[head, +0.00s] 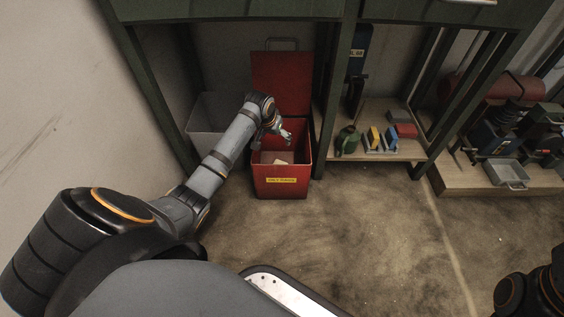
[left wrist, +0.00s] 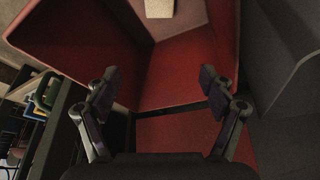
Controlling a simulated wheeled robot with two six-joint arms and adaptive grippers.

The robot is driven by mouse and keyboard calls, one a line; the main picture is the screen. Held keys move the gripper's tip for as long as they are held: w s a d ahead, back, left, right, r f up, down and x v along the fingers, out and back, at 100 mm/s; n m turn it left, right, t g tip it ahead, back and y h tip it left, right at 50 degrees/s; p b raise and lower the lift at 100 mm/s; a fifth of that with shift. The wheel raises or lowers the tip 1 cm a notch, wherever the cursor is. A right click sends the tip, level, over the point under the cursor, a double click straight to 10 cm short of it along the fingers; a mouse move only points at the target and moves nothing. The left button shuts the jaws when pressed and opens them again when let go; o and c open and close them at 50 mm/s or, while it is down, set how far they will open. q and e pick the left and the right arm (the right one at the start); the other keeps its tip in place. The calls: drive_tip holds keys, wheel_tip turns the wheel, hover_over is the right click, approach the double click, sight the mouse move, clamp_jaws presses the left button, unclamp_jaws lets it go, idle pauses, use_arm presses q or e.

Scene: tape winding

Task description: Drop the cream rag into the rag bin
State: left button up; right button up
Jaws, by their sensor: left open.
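The rag bin (head: 281,183) is a red box with a yellow label on its front, and its red lid (head: 281,85) stands raised at the back. The cream rag (head: 280,160) shows as a small pale patch low inside the bin. In the left wrist view the rag (left wrist: 160,8) is at the top edge, partly cut off, within the bin's red walls (left wrist: 180,75). My left gripper (head: 285,135) is over the bin opening. My right gripper is out of view.
A grey container (head: 205,115) stands left of the bin. A green bench leg (head: 320,140) is close on the right, beside a low shelf with a green can (head: 347,140) and several small boxes. A vise and metal tray (head: 507,173) are farther right. The floor in front is clear.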

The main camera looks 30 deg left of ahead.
use_arm(q)
drive_tip(key=v, duration=1.2)
idle(0.3)
